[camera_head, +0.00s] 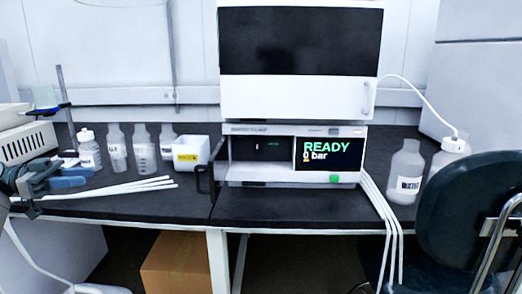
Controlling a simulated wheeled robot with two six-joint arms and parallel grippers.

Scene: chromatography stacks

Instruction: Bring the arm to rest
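My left gripper (36,188) shows at the left edge of the head view, grey-blue and dark, over the left end of the black bench. Its fingers blend with blue parts beside it, so whether it is open or shut is unclear. I see nothing clearly held in it. My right gripper is not in view. The white chromatography stack (296,98) stands mid-bench, with a dark upper front and a lower module (295,154) whose screen reads READY, 0 bar.
Several clear bottles (142,150) and a white box (190,152) stand left of the stack. White tubes (125,187) lie on the bench; others (382,215) hang over its front edge. Bottles (405,172) stand at right behind a dark chair (462,215). A cardboard box (175,264) sits below.

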